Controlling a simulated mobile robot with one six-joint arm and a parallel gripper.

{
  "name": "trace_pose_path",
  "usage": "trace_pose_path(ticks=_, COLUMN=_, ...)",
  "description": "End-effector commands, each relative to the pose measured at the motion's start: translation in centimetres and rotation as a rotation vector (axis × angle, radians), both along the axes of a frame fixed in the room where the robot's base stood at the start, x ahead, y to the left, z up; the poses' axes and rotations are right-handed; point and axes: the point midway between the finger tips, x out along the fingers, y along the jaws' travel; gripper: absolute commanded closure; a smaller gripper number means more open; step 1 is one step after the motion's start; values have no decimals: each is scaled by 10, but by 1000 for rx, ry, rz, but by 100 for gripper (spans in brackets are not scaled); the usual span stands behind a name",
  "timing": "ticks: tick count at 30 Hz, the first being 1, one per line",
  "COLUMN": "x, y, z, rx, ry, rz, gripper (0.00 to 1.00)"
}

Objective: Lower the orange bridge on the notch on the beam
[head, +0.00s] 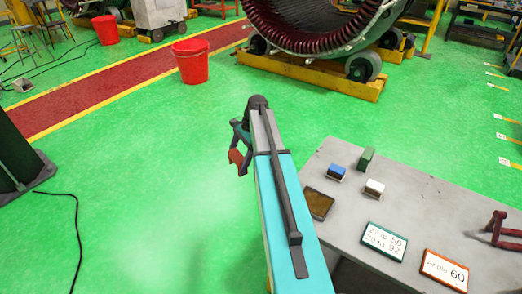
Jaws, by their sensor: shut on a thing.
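My gripper (238,147) is at the end of my long arm, over open green floor to the left of the table. It is shut on the orange bridge (236,161), a small orange-red piece hanging at its lower left side. The bridge is small here, and the jaws partly hide it. I cannot make out a notched beam in this view.
A grey table (450,213) at right holds small blocks, a brown tray (318,203), two sign cards and a red bracket (505,229). A large stator (320,25) sits on a yellow frame (310,76) behind. A red bucket (191,62) stands at upper left.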

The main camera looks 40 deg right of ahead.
Motion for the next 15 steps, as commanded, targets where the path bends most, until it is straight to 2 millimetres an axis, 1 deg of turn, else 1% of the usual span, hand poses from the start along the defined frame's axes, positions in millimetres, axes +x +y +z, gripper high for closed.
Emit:
trace_pose_path(ticks=1, x=0, y=22, z=-4, rx=0, ry=1, rz=50, gripper=53)
trace_pose_path(ticks=3, x=1, y=46, z=-7, rx=0, ry=1, rz=115, gripper=53)
trace_pose_path(ticks=10, x=-4, y=123, z=-18, rx=0, ry=-1, rz=330, gripper=53)
trace_pose_path(ticks=15, x=-14, y=176, z=-26, rx=0, ry=2, rz=486, gripper=53)
